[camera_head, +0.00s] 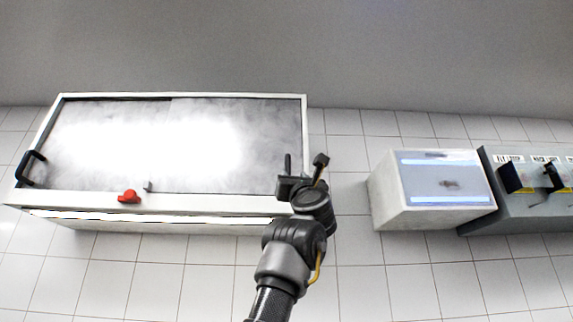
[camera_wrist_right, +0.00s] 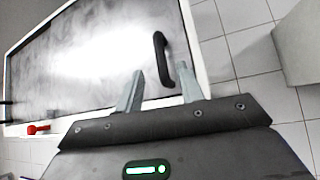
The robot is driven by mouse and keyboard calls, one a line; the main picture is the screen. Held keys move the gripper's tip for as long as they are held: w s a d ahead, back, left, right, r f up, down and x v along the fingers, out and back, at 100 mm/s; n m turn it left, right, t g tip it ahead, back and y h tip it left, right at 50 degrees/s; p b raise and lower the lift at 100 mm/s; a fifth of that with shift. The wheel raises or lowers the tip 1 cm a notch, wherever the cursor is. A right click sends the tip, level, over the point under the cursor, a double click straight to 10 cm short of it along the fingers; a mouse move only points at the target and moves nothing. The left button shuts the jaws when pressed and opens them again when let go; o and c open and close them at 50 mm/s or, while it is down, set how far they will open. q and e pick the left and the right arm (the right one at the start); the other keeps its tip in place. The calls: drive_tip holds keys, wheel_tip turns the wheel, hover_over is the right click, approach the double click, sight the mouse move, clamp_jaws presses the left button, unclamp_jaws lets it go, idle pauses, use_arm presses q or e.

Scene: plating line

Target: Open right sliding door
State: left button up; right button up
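The cabinet has a white frame (camera_head: 200,203) and two grey glossy sliding doors, and it fills the left half of the head view. The right sliding door (camera_head: 255,140) appears closed and also shows in the right wrist view (camera_wrist_right: 100,65). Its black upright handle (camera_wrist_right: 160,50) is near the door's right edge; my right arm hides it in the head view. My right gripper (camera_head: 304,164) is open at the cabinet's right side. In the wrist view its fingers (camera_wrist_right: 160,72) are spread to either side of the handle's lower end; contact cannot be told. My left gripper is out of view.
The left door has a black handle (camera_head: 31,168). A red knob (camera_head: 129,197) and a small grey piece (camera_head: 148,186) sit at the cabinet's front edge. A pale box (camera_head: 392,195) and a dark grey labelled unit (camera_head: 482,190) stand to the right. Tiled floor lies between.

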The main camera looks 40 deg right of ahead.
sight(289, 166)
drive_tip(key=p+x, duration=0.6)
drive_tip(key=x, duration=0.3)
drive_tip(key=shift+s+p, duration=0.15)
drive_tip(key=shift+p, duration=0.15)
drive_tip(key=shift+w+d+r+p, duration=0.15)
drive_tip(key=shift+w+r+p, duration=0.15)
drive_tip(key=shift+w+p, duration=0.1)
drive_tip(key=shift+c, duration=0.4)
clamp_jaws()
